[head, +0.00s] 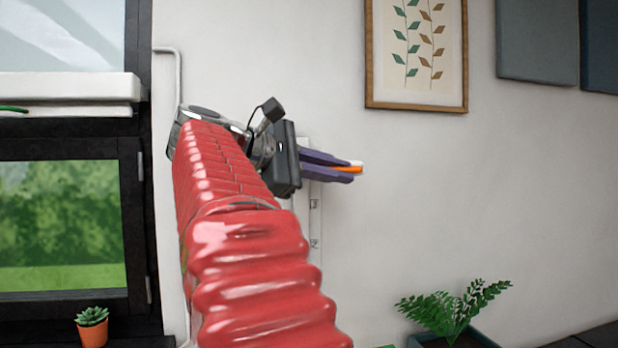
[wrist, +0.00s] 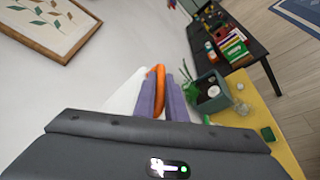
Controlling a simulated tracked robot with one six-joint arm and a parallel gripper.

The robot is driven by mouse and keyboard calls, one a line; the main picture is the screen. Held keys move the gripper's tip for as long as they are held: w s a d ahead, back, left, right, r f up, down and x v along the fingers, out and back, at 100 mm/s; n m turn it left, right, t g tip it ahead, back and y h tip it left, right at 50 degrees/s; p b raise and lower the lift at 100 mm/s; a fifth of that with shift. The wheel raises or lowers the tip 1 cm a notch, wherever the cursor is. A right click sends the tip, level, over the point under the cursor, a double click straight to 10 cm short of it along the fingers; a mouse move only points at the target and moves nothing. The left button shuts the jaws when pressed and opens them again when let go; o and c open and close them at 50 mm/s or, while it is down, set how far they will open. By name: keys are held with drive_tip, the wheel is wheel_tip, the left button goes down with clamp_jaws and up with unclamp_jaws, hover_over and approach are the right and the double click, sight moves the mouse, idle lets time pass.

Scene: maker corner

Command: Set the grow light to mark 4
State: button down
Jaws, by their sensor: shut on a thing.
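My gripper (head: 348,170) has purple fingers and reaches to a white strip (head: 315,222) on the wall. In the head view the fingers are closed about an orange piece (head: 347,169), which seems to be the sliding handle on that strip. In the wrist view my gripper (wrist: 166,88) also has the orange piece (wrist: 157,73) between its fingers, with a white part to its left. Small dark marks show on the strip below the gripper, too small to read. The strip's upper part is mostly hidden by the gripper and my red arm. I cannot tell which mark the handle is at.
A framed leaf print (head: 417,52) hangs up and to the right. A window (head: 60,225) and a white bar (head: 70,88) are at left. A fern in a dark planter (head: 455,338) stands below right. The wall right of the gripper is clear.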

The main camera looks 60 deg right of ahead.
drive_tip(key=shift+r, duration=0.25)
drive_tip(key=c, duration=2.1)
unclamp_jaws()
drive_tip(key=shift+w+a, duration=0.1)
drive_tip(key=v, duration=1.3)
drive_tip(key=shift+w+a, duration=0.15)
drive_tip(key=shift+a, duration=0.15)
